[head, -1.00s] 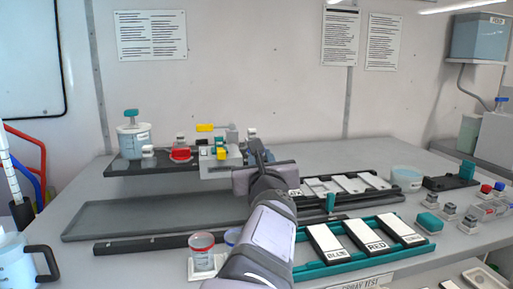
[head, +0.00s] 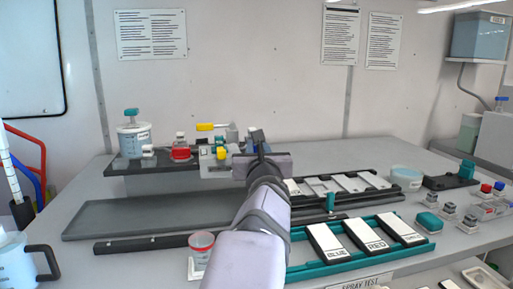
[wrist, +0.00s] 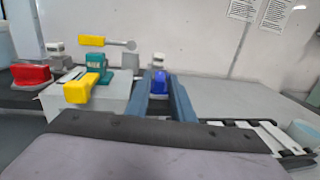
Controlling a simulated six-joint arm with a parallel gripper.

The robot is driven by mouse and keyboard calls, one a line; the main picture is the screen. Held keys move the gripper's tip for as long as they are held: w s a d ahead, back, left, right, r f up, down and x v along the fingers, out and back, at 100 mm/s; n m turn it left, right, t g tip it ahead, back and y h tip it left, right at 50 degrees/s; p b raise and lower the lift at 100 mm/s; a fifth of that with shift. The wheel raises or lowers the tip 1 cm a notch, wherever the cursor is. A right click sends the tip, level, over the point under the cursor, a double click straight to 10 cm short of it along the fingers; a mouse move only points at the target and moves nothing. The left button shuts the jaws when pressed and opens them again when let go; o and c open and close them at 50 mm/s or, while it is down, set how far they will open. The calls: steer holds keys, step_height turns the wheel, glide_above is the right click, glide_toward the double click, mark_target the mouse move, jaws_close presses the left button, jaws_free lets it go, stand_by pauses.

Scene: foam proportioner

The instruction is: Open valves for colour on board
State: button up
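A red valve handle (head: 181,154) sits left on the raised black shelf; it also shows in the wrist view (wrist: 31,74). A blue valve handle (wrist: 159,84) shows between my fingers in the wrist view. My gripper (wrist: 164,78) is open, with one finger on each side of the blue handle; I cannot tell whether they touch it. A teal rack (head: 308,257) holds white boards marked BLUE (head: 327,242), RED (head: 365,237) and a third unclear one (head: 402,230).
A cup with red contents (head: 201,246) stands close beside my arm. A lidded beaker (head: 133,138) stands on the shelf's left end. A black rail (head: 297,201) with pale tiles lies right of my gripper.

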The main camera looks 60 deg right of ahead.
steer(key=shift+x, duration=0.8)
jaws_close()
steer(key=b, duration=0.3)
steer(key=shift+w+f, duration=0.1)
steer(key=shift+f, duration=0.15)
steer(key=m+g+h+b, duration=0.1)
steer(key=b, duration=0.3)
steer(key=shift+a+r+g, duration=0.1)
steer(key=shift+r+g, duration=0.1)
steer(key=shift+g, duration=0.2)
steer(key=shift+r, duration=0.1)
jaws_free()
